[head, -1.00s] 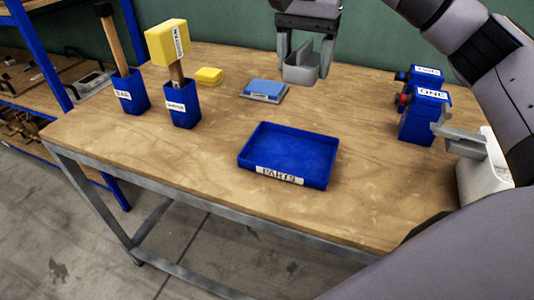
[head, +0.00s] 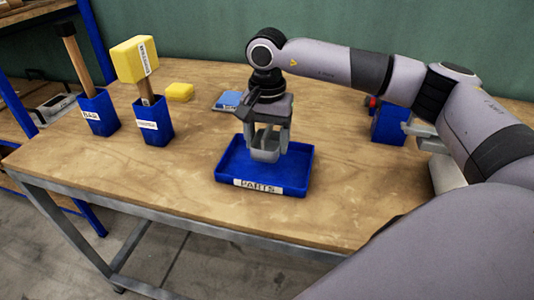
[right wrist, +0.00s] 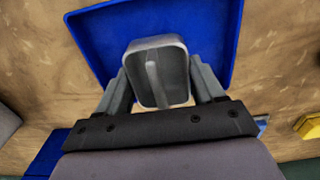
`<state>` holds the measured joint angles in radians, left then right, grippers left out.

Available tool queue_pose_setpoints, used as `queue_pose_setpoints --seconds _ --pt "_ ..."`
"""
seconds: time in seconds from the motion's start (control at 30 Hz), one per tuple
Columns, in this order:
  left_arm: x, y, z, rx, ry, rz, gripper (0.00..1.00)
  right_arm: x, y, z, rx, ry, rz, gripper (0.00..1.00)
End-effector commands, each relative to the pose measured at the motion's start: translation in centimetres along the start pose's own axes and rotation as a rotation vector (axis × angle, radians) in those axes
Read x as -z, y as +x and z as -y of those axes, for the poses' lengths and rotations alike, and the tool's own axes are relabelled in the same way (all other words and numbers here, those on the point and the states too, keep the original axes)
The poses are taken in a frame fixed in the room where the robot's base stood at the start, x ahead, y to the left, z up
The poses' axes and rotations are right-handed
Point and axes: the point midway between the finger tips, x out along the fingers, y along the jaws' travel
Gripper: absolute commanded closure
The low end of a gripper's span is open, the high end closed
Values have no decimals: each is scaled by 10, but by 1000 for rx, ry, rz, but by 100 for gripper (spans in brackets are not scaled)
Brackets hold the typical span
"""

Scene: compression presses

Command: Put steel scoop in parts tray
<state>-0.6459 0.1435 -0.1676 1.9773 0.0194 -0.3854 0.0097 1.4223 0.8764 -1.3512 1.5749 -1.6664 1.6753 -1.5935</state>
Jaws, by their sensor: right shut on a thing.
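The grey steel scoop (head: 265,147) is held by my right gripper (head: 267,140), whose fingers are shut on it. In the head view the scoop hangs over the blue parts tray (head: 229,174), which carries a label reading PARTS on its front. In the right wrist view the scoop (right wrist: 158,75) sits between the two fingers, with the blue tray (right wrist: 215,25) below it. Whether the scoop touches the tray floor I cannot tell. My left gripper is not in view.
Blue holders stand on the table's left, one with a bar (head: 78,55), one with a yellow-headed mallet (head: 134,60). A yellow block (head: 180,92) and a blue-topped block (head: 227,99) lie behind the tray. Blue presses (head: 390,128) stand to the right, partly behind my arm.

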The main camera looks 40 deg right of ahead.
Motion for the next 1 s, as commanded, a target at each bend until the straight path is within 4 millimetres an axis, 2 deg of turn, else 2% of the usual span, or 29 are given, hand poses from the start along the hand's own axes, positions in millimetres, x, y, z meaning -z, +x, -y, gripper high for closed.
queue_pose_setpoints --seconds 0.3,0.7,0.73,0.8,1.0 --pt "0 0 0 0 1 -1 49 0 40 -1 -2 0 2 73" --pt "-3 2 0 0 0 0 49 0 47 0 0 0 1 73" --pt "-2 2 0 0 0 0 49 0 47 0 0 0 1 29" --pt "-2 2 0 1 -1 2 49 0 46 0 0 0 1 7" --pt "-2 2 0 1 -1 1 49 0 46 0 -1 0 1 7"
